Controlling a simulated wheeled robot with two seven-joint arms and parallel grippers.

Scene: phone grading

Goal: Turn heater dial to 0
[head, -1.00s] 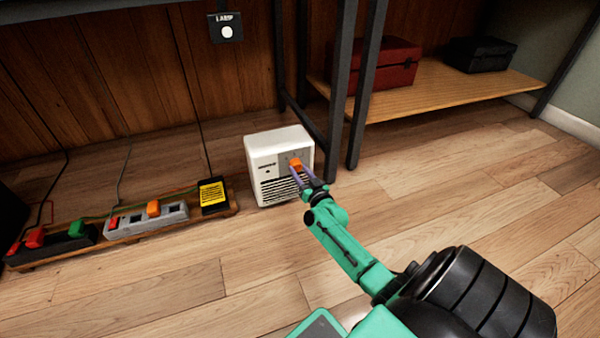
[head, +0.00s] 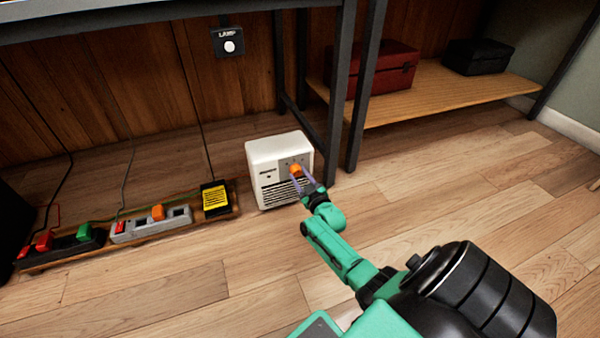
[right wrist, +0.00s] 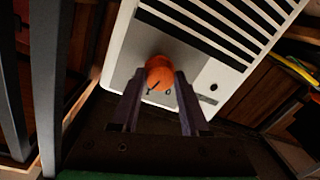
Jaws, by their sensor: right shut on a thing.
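The white heater (head: 268,151) stands upright on the wood floor by a dark table leg. Its orange dial (head: 295,170) is on the upper right of its front, above black vent slots. My right gripper (head: 301,180) reaches the heater's front with its fingers at the dial. In the right wrist view the orange dial (right wrist: 160,74) sits between the fingertips of my right gripper (right wrist: 158,82), which is shut on it. A dark pointer line shows on the dial, with small marks, one like a 0, beside it. My left gripper is not in view.
Dark table legs (head: 361,100) stand close right of the heater. A wooden strip left of it carries power strips (head: 150,224) and a yellow-labelled black box (head: 214,198). A red box (head: 385,70) sits on a low shelf. Floor at the right is clear.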

